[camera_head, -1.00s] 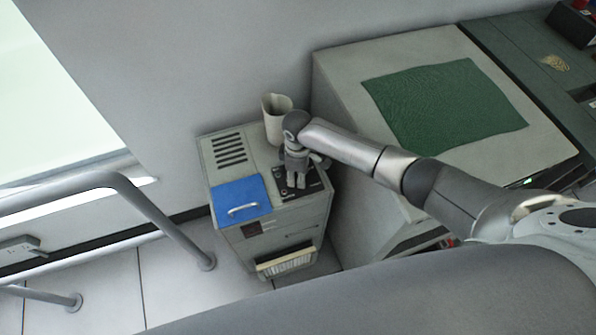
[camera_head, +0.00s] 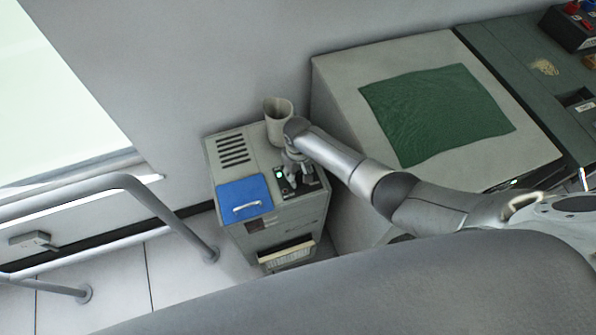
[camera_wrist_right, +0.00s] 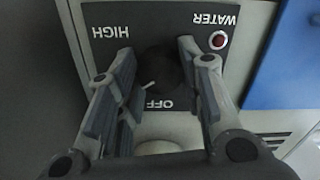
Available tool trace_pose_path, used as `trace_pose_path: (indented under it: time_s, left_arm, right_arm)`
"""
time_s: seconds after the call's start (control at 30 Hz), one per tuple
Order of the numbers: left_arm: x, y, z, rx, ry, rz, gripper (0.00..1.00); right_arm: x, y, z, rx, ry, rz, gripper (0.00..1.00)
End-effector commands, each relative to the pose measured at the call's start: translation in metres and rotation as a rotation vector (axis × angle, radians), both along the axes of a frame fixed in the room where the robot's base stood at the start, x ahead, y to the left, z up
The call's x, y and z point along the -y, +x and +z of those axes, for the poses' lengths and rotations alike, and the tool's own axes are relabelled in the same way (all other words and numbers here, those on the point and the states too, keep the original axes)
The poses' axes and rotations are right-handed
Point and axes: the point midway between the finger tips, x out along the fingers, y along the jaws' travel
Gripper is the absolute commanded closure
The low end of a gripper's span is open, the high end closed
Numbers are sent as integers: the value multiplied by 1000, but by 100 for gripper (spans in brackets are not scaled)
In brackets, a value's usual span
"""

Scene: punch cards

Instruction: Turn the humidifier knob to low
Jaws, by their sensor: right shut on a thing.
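The humidifier (camera_head: 285,222) is a grey cabinet with a dark control panel (camera_head: 308,184) on its top. In the right wrist view its black round knob (camera_wrist_right: 168,72) sits on the panel, with a small white pointer mark angled to the lower left. The labels HIGH, OFF and WATER appear upside down around it; no LOW label shows. My right gripper (camera_head: 292,180) reaches down to the panel. In the right wrist view its fingers (camera_wrist_right: 160,75) are on either side of the knob and shut on it. My left gripper is not in view.
A blue lid (camera_head: 243,196) with a handle and a beige pitcher (camera_head: 278,118) are on the cabinet top. A grey machine with a green mat (camera_head: 437,112) stands to the right. A metal railing (camera_head: 120,182) is at the left. A red light (camera_wrist_right: 218,40) is by WATER.

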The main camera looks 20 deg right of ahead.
Motion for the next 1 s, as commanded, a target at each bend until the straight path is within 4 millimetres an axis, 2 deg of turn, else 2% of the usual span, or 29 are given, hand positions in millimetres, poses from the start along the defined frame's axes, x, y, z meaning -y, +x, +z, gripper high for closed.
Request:
trace_pose_path:
  time_s: [0.27, 0.73, 0.77, 0.9, 1.0]
  left_arm:
    - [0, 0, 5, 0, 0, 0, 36]
    - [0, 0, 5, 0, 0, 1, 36]
    - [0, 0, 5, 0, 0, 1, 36]
    - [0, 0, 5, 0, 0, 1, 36]
    - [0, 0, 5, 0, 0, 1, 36]
  right_arm:
    - [0, 1, 1, 1, 0, -78, 89]
    - [0, 1, 0, 2, -1, -89, 89]
    - [0, 1, 0, 2, 0, -89, 63]
    - [0, 1, 0, 2, 0, -89, 45]
    - [0, 1, 0, 2, 0, -89, 42]
